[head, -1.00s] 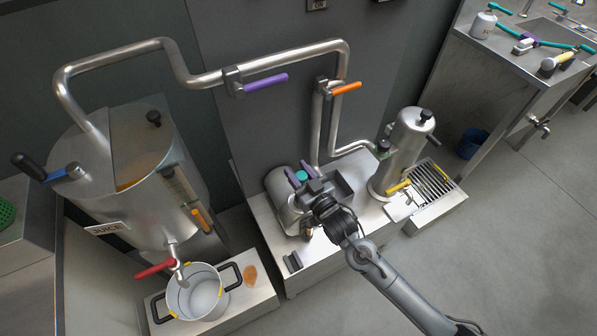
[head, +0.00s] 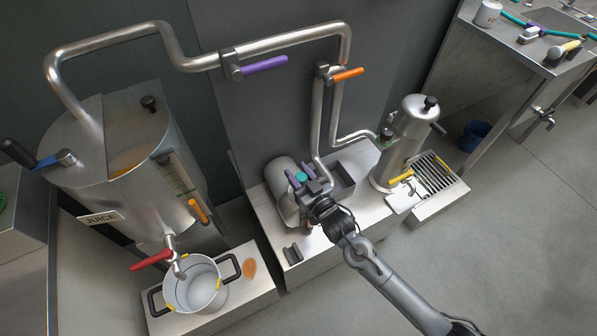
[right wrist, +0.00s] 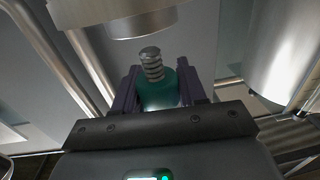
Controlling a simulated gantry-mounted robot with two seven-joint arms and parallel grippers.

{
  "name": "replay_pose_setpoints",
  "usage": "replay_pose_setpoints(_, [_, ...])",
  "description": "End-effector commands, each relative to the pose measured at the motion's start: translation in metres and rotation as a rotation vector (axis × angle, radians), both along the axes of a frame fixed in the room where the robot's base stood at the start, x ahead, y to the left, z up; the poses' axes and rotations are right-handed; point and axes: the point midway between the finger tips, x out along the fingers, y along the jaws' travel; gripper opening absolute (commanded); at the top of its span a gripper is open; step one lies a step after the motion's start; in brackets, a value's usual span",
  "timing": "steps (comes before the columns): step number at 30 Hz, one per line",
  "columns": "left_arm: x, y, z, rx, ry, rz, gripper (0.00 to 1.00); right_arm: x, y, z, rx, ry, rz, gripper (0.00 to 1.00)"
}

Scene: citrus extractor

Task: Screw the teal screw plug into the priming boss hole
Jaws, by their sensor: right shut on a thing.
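My right gripper (head: 301,178) has purple fingers and is shut on the teal screw plug (head: 301,176) beside the steel pump cylinder (head: 279,186). In the right wrist view, the teal plug (right wrist: 158,92) sits between the fingers, with its grey threaded shank (right wrist: 151,62) pointing up in the picture. A round steel boss-like end (right wrist: 143,22) is just above the thread tip in that view. Whether it is the priming boss, and whether tip and boss touch, I cannot tell. The hole is not visible. My left gripper is not in view.
A dark open box (head: 342,180) stands right of my gripper, and a small dark block (head: 293,254) lies on the bench's front. Steel pipes (head: 319,130) rise behind. A steel canister (head: 404,145) stands to the right. A pot (head: 192,284) and juice tank (head: 137,150) are left.

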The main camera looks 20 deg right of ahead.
Motion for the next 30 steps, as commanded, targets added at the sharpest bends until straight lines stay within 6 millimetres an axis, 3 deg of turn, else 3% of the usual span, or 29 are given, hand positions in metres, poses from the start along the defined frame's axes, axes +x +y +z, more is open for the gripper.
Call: replay_pose_setpoints(30, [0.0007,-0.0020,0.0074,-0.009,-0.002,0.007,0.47,0.0000,-0.0001,0.0001,0.000,0.000,0.000,0.11])
